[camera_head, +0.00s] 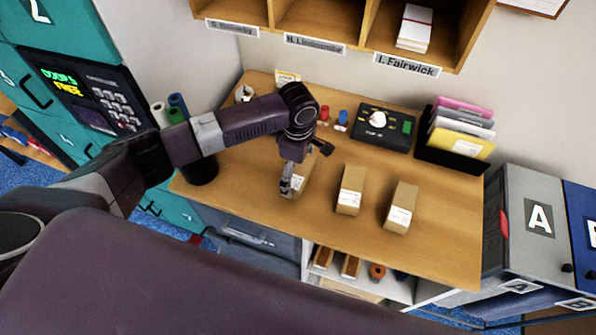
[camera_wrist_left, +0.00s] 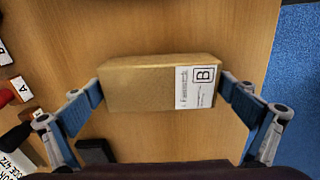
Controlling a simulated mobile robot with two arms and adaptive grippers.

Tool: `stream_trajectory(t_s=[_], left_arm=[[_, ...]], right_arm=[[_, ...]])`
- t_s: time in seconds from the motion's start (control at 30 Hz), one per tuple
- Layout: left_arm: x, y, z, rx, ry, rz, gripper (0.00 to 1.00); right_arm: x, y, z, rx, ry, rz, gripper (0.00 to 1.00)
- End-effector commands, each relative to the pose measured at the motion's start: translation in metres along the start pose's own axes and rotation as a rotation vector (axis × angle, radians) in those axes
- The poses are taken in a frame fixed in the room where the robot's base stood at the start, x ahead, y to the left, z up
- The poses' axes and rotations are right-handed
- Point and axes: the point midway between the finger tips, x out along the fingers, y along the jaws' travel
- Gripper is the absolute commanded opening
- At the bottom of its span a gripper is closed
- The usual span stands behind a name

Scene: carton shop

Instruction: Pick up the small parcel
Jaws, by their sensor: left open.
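Three brown cardboard parcels with white labels stand in a row on the wooden counter (camera_head: 450,200). The left one (camera_head: 305,174) is partly hidden by my left gripper (camera_head: 287,188); the middle parcel (camera_head: 350,189) and right parcel (camera_head: 401,206) stand clear. In the left wrist view the parcel (camera_wrist_left: 140,88), labelled "B", lies between the two fingers of my left gripper (camera_wrist_left: 160,95). The fingers are open, one at each end of it; whether they touch it I cannot tell. My right gripper is not in view.
A black device with a white knob (camera_head: 378,120) and a file rack (camera_head: 455,133) stand at the back. Red and blue stamps (camera_head: 342,119) are behind the parcels. A dark bin with rolls (camera_head: 201,168) stands at the left. The counter's right side is free.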

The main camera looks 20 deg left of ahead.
Motion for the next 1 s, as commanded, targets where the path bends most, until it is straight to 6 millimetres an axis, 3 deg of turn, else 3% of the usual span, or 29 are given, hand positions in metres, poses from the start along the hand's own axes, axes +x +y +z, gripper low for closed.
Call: stream_trajectory(t_s=[0.07,0.4,0.77,1.0], left_arm=[[0.0,0.0,0.0,0.001,0.0,0.0,1.0],[-0.001,0.0,0.0,0.001,0.0,0.0,0.66],[-0.007,0.001,0.001,0.001,-0.001,0.001,0.65],[-0.043,0.002,0.001,0.002,-0.003,0.006,0.65]], right_arm=[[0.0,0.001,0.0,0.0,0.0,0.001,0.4],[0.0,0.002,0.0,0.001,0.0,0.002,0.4],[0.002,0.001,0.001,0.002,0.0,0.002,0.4],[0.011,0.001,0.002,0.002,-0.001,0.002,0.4]])
